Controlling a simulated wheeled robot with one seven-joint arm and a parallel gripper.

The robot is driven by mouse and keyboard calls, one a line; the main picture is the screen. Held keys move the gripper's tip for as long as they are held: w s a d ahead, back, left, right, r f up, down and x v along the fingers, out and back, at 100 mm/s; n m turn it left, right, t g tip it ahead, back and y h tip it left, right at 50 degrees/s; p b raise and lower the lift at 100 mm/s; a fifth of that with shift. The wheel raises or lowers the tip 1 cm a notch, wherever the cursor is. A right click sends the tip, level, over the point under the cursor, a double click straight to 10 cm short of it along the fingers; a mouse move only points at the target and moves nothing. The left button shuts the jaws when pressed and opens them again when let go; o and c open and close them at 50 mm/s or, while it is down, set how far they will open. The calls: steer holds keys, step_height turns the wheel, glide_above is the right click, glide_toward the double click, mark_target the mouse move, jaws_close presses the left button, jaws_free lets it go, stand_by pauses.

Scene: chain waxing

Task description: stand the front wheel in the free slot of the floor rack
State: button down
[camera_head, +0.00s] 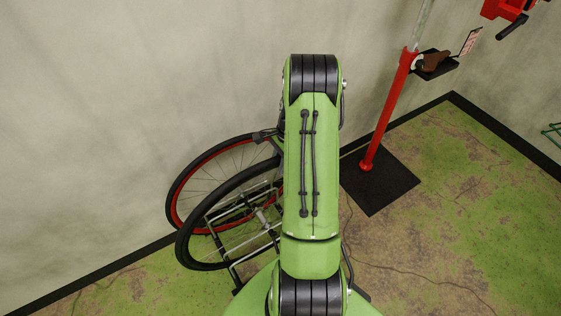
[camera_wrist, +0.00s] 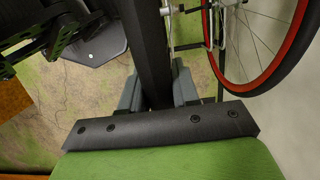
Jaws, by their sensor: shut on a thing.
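The front wheel, with a black rim and tyre (camera_head: 182,240), stands roughly upright in the head view, its right part hidden behind my arm. My gripper (camera_wrist: 158,88) is shut on its black tyre (camera_wrist: 154,45) in the wrist view, a grey finger on each side. In the head view my arm hides the gripper. The floor rack (camera_head: 234,272), of thin metal tubes, shows around and behind the wheel's lower part. I cannot tell whether the wheel sits in a slot or only beside one.
A red-rimmed wheel (camera_head: 172,198) stands close behind, by the wall; it also shows in the wrist view (camera_wrist: 292,55). A red repair stand (camera_head: 385,110) rises from a black base plate (camera_head: 382,182) at right.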

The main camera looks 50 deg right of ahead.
steer(key=d+b+x, duration=0.2)
steer(key=b+x, duration=0.4)
steer(key=x, duration=0.3)
steer(key=shift+s+a+f, duration=0.15)
steer(key=shift+s+f, duration=0.05)
steer(key=shift+f, duration=0.3)
stand_by(0.8)
steer(key=shift+c, duration=1.4)
jaws_free()
steer(key=shift+s, duration=0.1)
steer(key=shift+r, duration=0.1)
steer(key=p+v, duration=0.3)
steer(key=v, duration=0.1)
steer(key=a+p+v, duration=0.1)
steer(key=p+v, duration=0.2)
steer(key=a+p+v, duration=0.1)
steer(key=p+v, duration=0.2)
steer(key=v, duration=0.1)
steer(key=shift+w+a+r, duration=0.15)
steer(key=shift+w+r, duration=0.2)
steer(key=shift+r, duration=0.25)
steer(key=shift+f, duration=0.1)
